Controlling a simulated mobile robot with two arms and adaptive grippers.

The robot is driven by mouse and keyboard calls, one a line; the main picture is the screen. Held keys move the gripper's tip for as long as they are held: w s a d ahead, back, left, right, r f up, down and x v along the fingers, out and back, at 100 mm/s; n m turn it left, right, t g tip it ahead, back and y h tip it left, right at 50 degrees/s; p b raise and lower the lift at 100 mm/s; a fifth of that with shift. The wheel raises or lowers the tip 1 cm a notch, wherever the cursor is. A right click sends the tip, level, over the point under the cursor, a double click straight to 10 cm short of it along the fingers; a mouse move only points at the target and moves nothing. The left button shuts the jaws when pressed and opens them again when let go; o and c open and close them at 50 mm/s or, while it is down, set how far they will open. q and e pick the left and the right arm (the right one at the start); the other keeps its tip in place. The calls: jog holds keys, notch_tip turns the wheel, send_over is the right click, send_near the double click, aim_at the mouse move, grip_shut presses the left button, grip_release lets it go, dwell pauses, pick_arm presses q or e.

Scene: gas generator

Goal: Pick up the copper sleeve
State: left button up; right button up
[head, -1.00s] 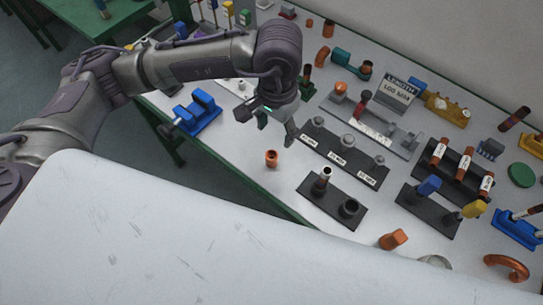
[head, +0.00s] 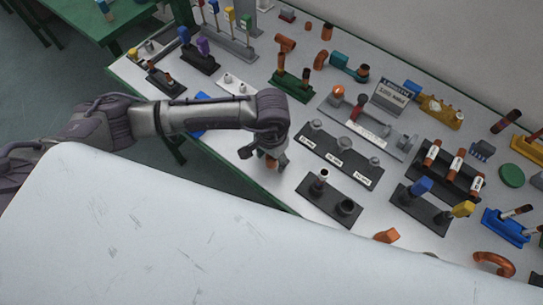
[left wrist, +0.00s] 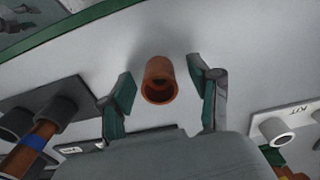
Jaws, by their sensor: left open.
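The copper sleeve (left wrist: 159,80) is a short, hollow copper tube standing on the pale tabletop. In the left wrist view it lies between the two fingers of my open left gripper (left wrist: 165,88), with a gap on each side. In the head view my left gripper (head: 275,163) is directly over the sleeve and hides most of it. A little copper colour shows by the fingers. My right gripper is not in view.
A dark block with two sockets (head: 330,200) stands just right of the gripper. The green table edge (head: 250,187) is close in front. A large white panel (head: 150,230) fills the foreground.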

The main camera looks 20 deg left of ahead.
pick_arm(q)
jog(key=c, duration=1)
jog(key=shift+c, duration=0.2)
